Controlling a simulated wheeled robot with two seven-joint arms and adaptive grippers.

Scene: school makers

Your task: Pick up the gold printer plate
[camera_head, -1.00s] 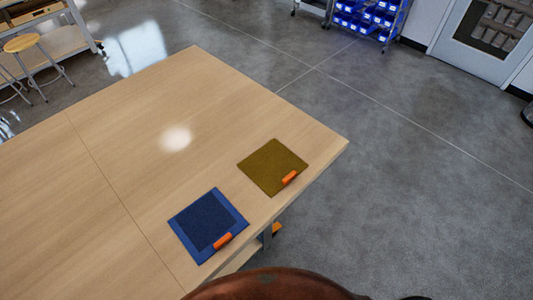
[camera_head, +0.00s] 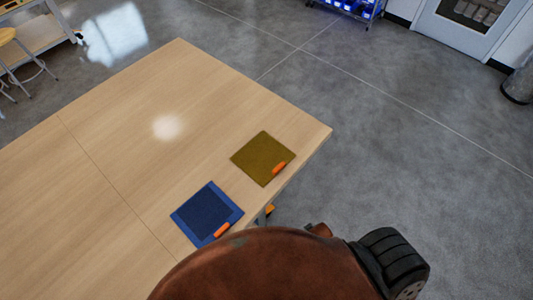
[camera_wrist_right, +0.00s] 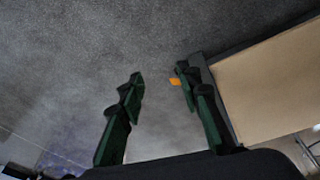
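The gold printer plate (camera_head: 259,155) lies flat on the wooden table near its right edge in the head view. An orange tab (camera_head: 279,168) is on its edge-side border. My right gripper (camera_wrist_right: 158,78) is open and empty in the right wrist view, with dark floor between its fingers. It is apart from the plate, which I cannot make out in that view. My left gripper is not in view.
A blue plate (camera_head: 204,211) with an orange tab lies left of and nearer than the gold one. The wooden table (camera_head: 110,125) is otherwise clear; its side also shows in the right wrist view (camera_wrist_right: 270,85). Open grey floor (camera_head: 400,160) lies to the right.

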